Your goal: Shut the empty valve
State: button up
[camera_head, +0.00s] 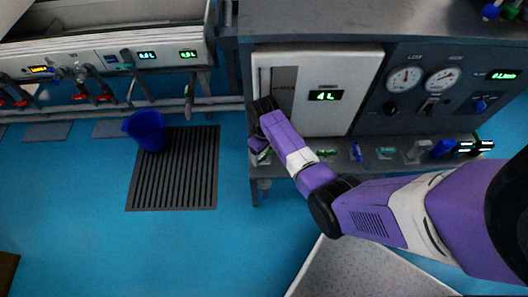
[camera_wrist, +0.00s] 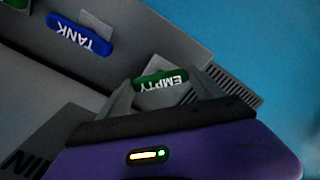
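The empty valve (camera_wrist: 163,85) has a green handle with white EMPTY lettering, upside down in the wrist view. My gripper (camera_wrist: 165,82) reaches over it, with one grey finger on each side of the handle. The fingers look apart and open around it; whether they touch it cannot be told. In the head view my gripper (camera_head: 259,148) is low at the left end of the cabinet's lower ledge, beside the white panel. The valve is mostly hidden there by my gripper and arm.
A blue TANK handle (camera_wrist: 80,34) sits left of the empty valve in the wrist view. Gauges (camera_head: 404,79), a 4L display (camera_head: 325,95) and other small valves (camera_head: 357,151) are on the cabinet. A blue bucket (camera_head: 147,130) stands on a dark floor grate (camera_head: 176,185). Blue floor lies clear below.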

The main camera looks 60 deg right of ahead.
aim_at(264, 154)
jog(key=shift+m, duration=0.3)
jog(key=shift+c, duration=0.3)
jog(key=m+p, duration=0.2)
jog(key=m, duration=0.1)
jog(key=shift+r+p, duration=0.15)
jog(key=shift+p, duration=0.15)
jog(key=m+p, duration=0.1)
jog(key=m, duration=0.4)
jog(key=shift+p, duration=0.3)
jog(key=shift+m, duration=0.3)
jog(key=o, duration=1.4)
jog(key=shift+c, duration=0.2)
jog(key=shift+r+p, duration=1.25)
jog(key=shift+r, duration=2.5)
